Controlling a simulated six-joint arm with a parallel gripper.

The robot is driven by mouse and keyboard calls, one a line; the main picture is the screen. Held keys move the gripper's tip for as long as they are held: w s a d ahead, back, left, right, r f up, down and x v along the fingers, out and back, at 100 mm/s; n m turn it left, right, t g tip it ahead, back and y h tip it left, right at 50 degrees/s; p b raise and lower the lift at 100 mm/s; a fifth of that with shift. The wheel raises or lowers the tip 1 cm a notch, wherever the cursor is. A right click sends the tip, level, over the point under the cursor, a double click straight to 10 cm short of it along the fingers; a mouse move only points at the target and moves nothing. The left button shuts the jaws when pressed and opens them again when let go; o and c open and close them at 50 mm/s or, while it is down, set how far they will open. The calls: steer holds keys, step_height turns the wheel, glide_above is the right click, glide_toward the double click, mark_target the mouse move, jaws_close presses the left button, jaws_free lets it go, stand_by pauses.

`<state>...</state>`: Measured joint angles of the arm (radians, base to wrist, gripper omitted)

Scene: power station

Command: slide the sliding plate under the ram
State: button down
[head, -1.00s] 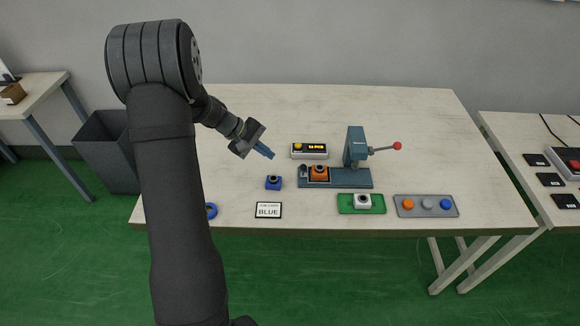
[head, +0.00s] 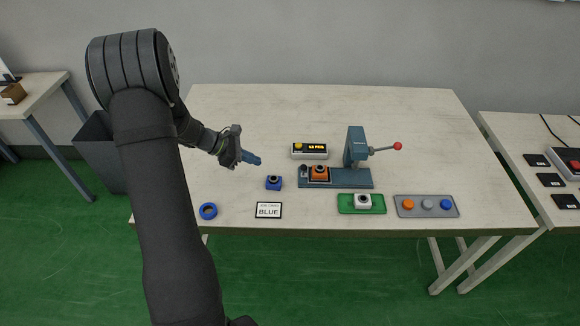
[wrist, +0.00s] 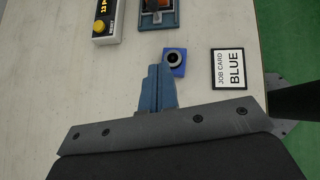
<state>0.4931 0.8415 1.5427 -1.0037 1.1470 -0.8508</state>
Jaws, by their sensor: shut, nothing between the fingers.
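The press (head: 354,148) stands on the table, its ram on the column at the right part of a blue-grey base (head: 350,184). My gripper (head: 257,161) is shut and empty, in the air left of the press. In the wrist view its shut fingers (wrist: 157,88) point toward the press, whose base end (wrist: 158,21) shows at the top edge.
A blue block (head: 274,182) stands between my gripper and the press. A counter box (head: 309,150) is behind.

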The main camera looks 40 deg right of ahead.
steer(key=shift+d, duration=0.1)
steer(key=x, duration=1)
steer(key=shift+s+f, duration=0.1)
steer(key=shift+f, duration=0.1)
steer(key=shift+s+d+r, duration=0.2)
steer(key=shift+s+d, duration=0.1)
steer(key=shift+d, duration=0.25)
steer(key=shift+s+d+r, duration=0.25)
steer(key=shift+s+d, duration=0.1)
steer(key=shift+d, duration=0.15)
steer(key=shift+s+d+r, duration=0.1)
steer(key=shift+s+d, duration=0.2)
steer(key=shift+d, duration=0.2)
steer(key=s+d, duration=0.8)
steer(key=shift+s+d, duration=0.3)
